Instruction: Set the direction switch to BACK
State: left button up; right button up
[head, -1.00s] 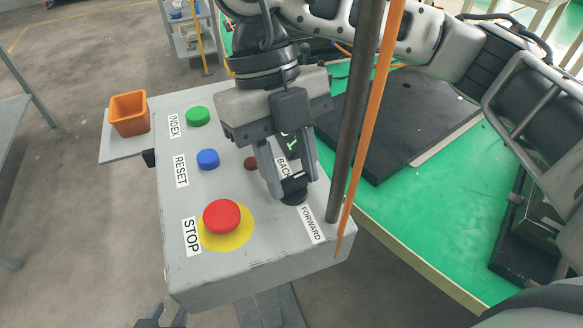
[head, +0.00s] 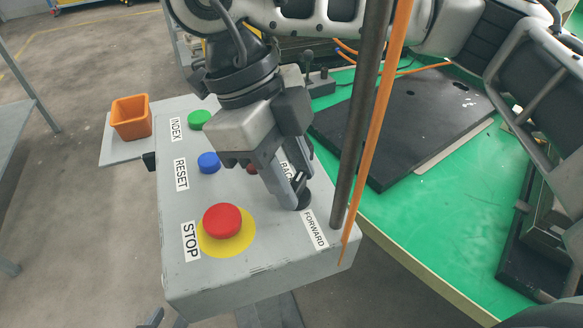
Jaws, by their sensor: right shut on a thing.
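The grey control box stands in the middle of the head view. Its black direction switch (head: 305,201) is on the right side, between the BACK label (head: 286,170) and the FORWARD label (head: 315,229). My right gripper (head: 297,195) reaches down from above, tilted, and is shut on the switch. The fingers cover most of the switch and part of BACK, so I cannot tell which way it points.
The box carries a red STOP button (head: 222,220) on yellow, a blue RESET button (head: 208,162), a green INDEX button (head: 199,120) and a small dark red light (head: 252,169). A dark pole (head: 354,130) and an orange strip (head: 376,130) rise beside the switch. An orange bin (head: 132,118) stands left.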

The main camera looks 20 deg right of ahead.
dwell(0.4)
jog(key=o, duration=1)
jog(key=v, duration=0.7)
jog(key=shift+r+p, duration=0.3)
jog(key=shift+p, duration=0.05)
jog(key=shift+a, duration=0.1)
